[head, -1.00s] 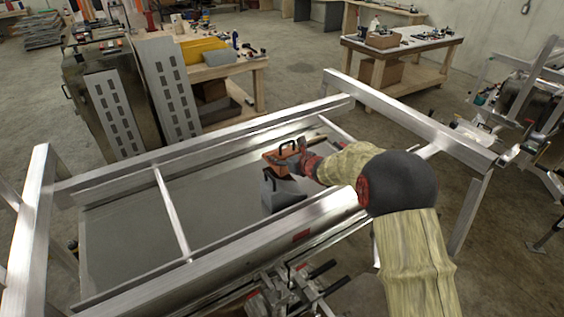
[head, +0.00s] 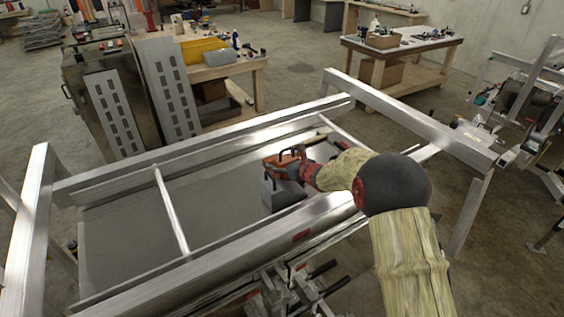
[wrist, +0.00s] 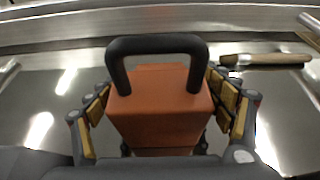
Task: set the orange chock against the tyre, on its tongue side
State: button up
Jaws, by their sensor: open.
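The orange chock (head: 273,161), a wedge-like block with a black loop handle, is in the trailer's bed in the head view. It fills the middle of the wrist view (wrist: 160,112), its handle upright towards the camera. My gripper (head: 298,168) is at the chock in the head view. In the wrist view my gripper (wrist: 166,105) is open, with one yellow-padded finger on each side of the chock. I cannot tell whether the pads touch it. I cannot make out the tyre or the tongue in these frames.
A grey block with a dark handle (head: 283,196) stands just in front of the chock. A wooden-handled tool (wrist: 265,61) lies to its right in the wrist view. Aluminium rails (head: 215,262) and a crossbar (head: 172,212) edge the bed; its left part is clear.

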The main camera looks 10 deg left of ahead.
jog(key=shift+r, duration=0.1)
jog(key=shift+s+d+r, duration=0.1)
jog(key=shift+d+r, duration=0.05)
jog(key=v, duration=1.1)
jog(key=shift+s+d, duration=0.2)
jog(key=shift+s, duration=0.1)
